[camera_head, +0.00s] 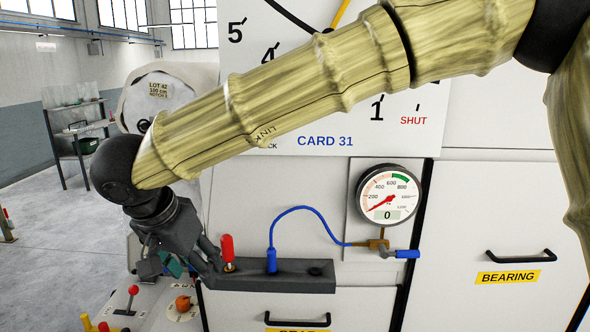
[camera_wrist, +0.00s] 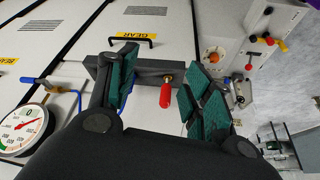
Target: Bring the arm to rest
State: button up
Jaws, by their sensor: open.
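My gripper (camera_head: 188,262) is open at the lower left of the head view, at the end of my bamboo-patterned arm. Its green-padded fingers stand beside a dark block (camera_head: 290,275) on the machine front. A red-handled plug (camera_head: 227,248) stands upright in that block, close to the right finger. In the wrist view the red plug (camera_wrist: 166,95) shows between the spread fingers of my gripper (camera_wrist: 163,85), with gaps on both sides; nothing is held. My arm crosses the upper head view in front of the dial board.
A blue plug (camera_head: 272,260) in the block has a blue hose to a gauge (camera_head: 388,195) reading 0, with a blue-handled valve (camera_head: 406,254) below. Cabinet handles (camera_head: 520,256) stick out. A control panel (camera_wrist: 255,40) with coloured knobs lies near. Open floor (camera_head: 50,225) lies left.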

jog(key=w+d+f+t+b, duration=0.15)
jog(key=w+d+f, duration=0.25)
jog(key=f, duration=0.7)
jog(key=w+d+f+h+b, duration=0.1)
jog(key=w+d+f+b, duration=0.2)
jog(key=f, duration=0.7)
jog(key=w+d+f+t+b, duration=0.1)
jog(key=w+d+f, duration=0.35)
jog(key=f, duration=0.65)
jog(key=s+d+f+b, duration=0.1)
jog(key=s+d+f, duration=0.1)
jog(key=d+f, duration=0.35)
jog(key=s+d+f+n+g+y+b, duration=0.1)
jog(key=s+d+f, duration=0.1)
jog(key=f, duration=0.6)
jog(key=s+d+f+b, duration=0.1)
jog(key=s+d+f, duration=0.1)
jog(key=d+f, duration=0.35)
jog(key=s+d+f+g+b, duration=0.2)
jog(key=s+d+f, duration=0.3)
jog(key=s+f, duration=0.2)
jog(key=s+d+f+n+g+y+b, duration=0.1)
jog(key=s+d+f, duration=0.4)
jog(key=s, duration=0.6)
jog(key=s+d+f+n+g+b, duration=0.1)
jog(key=s+d+f+g+b, duration=0.2)
jog(key=s+f, duration=0.6)
jog(key=shift+s+d+f+y, duration=0.25)
jog(key=shift+s+d+y, duration=0.1)
jog(key=shift+d, duration=0.9)
